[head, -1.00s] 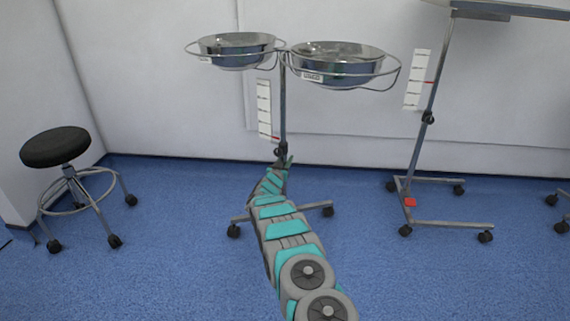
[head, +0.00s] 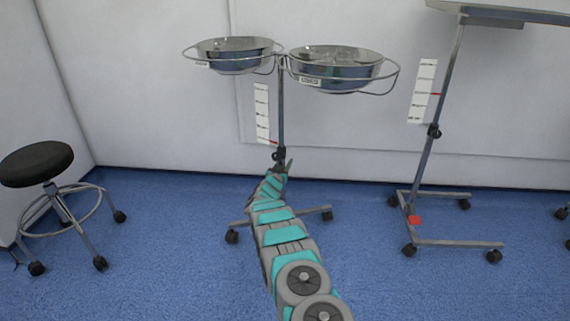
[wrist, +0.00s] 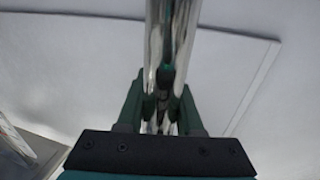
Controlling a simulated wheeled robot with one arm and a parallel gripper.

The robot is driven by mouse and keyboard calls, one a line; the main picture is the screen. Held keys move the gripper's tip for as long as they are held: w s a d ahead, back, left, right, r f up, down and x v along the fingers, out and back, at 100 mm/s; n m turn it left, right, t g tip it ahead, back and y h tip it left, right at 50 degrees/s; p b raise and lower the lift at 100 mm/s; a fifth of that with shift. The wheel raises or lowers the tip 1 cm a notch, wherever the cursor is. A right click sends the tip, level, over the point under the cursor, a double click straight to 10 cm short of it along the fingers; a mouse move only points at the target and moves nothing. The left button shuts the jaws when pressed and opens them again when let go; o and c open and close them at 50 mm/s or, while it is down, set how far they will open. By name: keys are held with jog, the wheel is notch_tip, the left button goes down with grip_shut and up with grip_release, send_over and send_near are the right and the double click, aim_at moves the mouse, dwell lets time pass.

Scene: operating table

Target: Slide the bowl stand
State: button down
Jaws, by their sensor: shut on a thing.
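The bowl stand (head: 281,108) is a metal pole on a wheeled base, upright near the back wall in the head view. It carries two steel bowls in ring holders, a left bowl (head: 234,56) and a right bowl (head: 335,69). My gripper (head: 280,165) is at the lower part of the pole, at the end of my teal and grey arm. In the wrist view my gripper (wrist: 160,112) is shut on the shiny pole (wrist: 170,45), which runs up between its fingers. My arm hides part of the stand's base.
A black round stool (head: 38,163) on castors stands at the left. A wheeled table stand (head: 436,130) with a red pedal (head: 414,220) is at the right. A white wall (head: 180,120) is close behind the bowl stand. Blue floor (head: 170,265) is open in front.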

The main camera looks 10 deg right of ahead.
jog(key=c, duration=0.6)
grip_release()
jog(key=shift+w+a, duration=0.1)
jog(key=shift+a, duration=0.15)
jog(key=shift+o, duration=0.2)
jog(key=v, duration=0.7)
jog(key=shift+s+a, duration=0.2)
jog(key=shift+s, duration=0.15)
jog(key=shift+s, duration=0.1)
